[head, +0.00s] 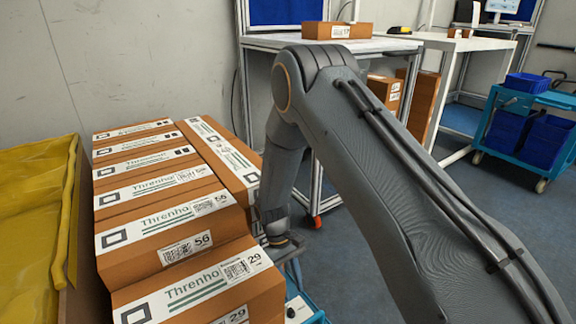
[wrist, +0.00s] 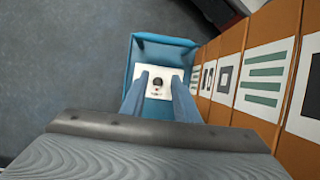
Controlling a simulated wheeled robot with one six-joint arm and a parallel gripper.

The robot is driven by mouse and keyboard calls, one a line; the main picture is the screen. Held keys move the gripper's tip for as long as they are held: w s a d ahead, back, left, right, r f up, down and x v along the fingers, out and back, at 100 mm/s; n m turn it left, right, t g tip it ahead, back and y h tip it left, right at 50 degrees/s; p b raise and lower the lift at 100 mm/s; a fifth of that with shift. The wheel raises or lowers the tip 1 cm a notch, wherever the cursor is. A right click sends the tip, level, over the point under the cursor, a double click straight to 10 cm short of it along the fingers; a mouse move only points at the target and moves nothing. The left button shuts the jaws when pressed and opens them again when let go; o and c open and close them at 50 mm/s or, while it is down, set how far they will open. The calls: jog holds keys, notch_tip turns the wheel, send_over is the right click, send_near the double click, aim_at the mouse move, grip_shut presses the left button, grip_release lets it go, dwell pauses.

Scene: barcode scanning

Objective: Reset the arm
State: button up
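My grey arm (head: 375,170) rises from the lower right of the head view, bends at a high elbow and reaches down beside the right side of the box stack. Its lower end (head: 280,238) is close to the boxes, partly hidden behind them; I cannot tell whether it touches them. The wrist view looks down past a grey part of my arm (wrist: 150,145) at a blue frame with a white plate (wrist: 160,88) and a dark round knob. I see nothing clearly held.
Several labelled brown boxes (head: 185,225) stand in rows on the left, beside a yellow-lined container (head: 35,215). Another box (head: 337,31) lies on the white table (head: 283,41) behind. A blue cart (head: 528,120) stands at the right. Open grey floor (head: 505,205) lies right of my arm.

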jog(key=w+d+r+m+t+y, duration=0.15)
jog(key=d+r, duration=0.25)
jog(key=r, duration=0.5)
jog(key=s+d+r+m+t, duration=0.2)
jog(key=s+d+r, duration=0.2)
jog(key=d+r, duration=0.15)
jog(key=s+d+r+m+t+y, duration=0.1)
jog(key=s+d+r+m, duration=0.2)
jog(key=r, duration=0.4)
jog(key=s+d+r+m+t, duration=0.1)
jog(key=s+d+r+t, duration=0.1)
jog(key=s+d+r, duration=0.35)
jog(key=s+a+r+n+g, duration=0.1)
jog(key=s+a+n, duration=0.4)
jog(key=a, duration=0.5)
jog(key=s+a+r+n+g, duration=0.2)
jog(key=s+a, duration=0.5)
jog(key=a, duration=0.3)
jog(key=d+r+m+p, duration=0.3)
jog(key=d+r+p, duration=0.7)
jog(key=r+p, duration=0.2)
jog(key=d+r+m+p, duration=0.3)
jog(key=d+r+p, duration=0.7)
jog(key=p, duration=0.5)
notch_tip(320, 180, up, 3)
jog(key=shift+f, duration=0.15)
